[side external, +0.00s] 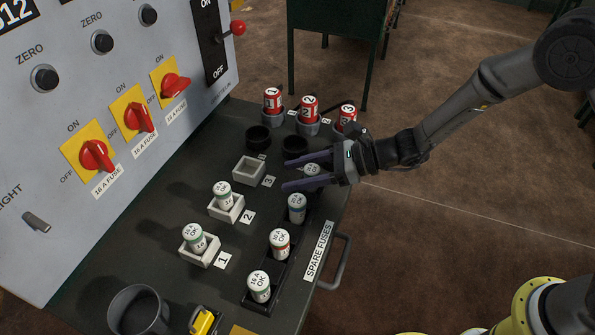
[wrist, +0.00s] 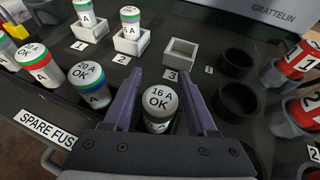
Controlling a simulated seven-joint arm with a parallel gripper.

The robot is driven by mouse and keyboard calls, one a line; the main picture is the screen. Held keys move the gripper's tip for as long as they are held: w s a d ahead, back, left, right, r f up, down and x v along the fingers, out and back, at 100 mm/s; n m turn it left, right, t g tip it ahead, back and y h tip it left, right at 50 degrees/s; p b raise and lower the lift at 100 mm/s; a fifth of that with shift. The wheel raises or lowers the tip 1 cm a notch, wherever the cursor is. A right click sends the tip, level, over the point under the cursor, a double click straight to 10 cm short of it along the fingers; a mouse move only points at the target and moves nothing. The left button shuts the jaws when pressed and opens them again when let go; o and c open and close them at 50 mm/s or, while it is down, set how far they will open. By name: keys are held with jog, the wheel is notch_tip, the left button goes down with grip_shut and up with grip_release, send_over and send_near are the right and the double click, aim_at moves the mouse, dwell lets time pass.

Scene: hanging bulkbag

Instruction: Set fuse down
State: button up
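A white-capped fuse marked "16 A OK" (wrist: 158,100) stands upright between the fingers of my gripper (wrist: 160,90) in the wrist view. It is in line with the other spare fuses and seems to sit at the rack's far end; its base is hidden. The fingers lie on both sides of it with slight gaps, so my gripper looks open. In the side view my gripper (side external: 303,174) reaches in from the right, and only the cap of this fuse (side external: 312,169) shows. Square holder 3 (side external: 249,170) is empty. Holders 2 (side external: 226,213) and 1 (side external: 200,255) each contain a fuse.
Other spare fuses (side external: 280,243) stand in the rack (side external: 287,268) beside my gripper. Two empty black round holders (side external: 258,138) and several red numbered fuses (side external: 309,107) stand behind. The switch panel (side external: 100,90) rises at left. A dark cup (side external: 138,311) is near the front.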

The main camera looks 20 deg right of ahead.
jog(key=shift+o, duration=0.3)
jog(key=shift+r, duration=0.1)
jog(key=shift+d+r, duration=0.15)
jog(key=v, duration=1.1)
jog(key=shift+s+d+r, duration=0.2)
jog(key=shift+d+r, duration=0.05)
jog(key=shift+d, duration=0.05)
jog(key=s+d+r+n+g+h, duration=0.1)
jog(key=s+d+r+n+g, duration=0.1)
jog(key=s+r+n, duration=0.35)
jog(key=s+d+r+n+g+h, duration=0.1)
jog(key=s+r+n+g+h, duration=0.1)
jog(key=s+n, duration=0.55)
jog(key=s+d+r+n+t+h, duration=0.1)
jog(key=s+d+n+h, duration=0.3)
jog(key=d, duration=0.4)
jog(key=s+d+r+n+t+h, duration=0.2)
jog(key=s+d+n+h, duration=0.3)
jog(key=d, duration=0.4)
jog(key=shift+s+n, duration=0.7)
jog(key=shift+s, duration=0.15)
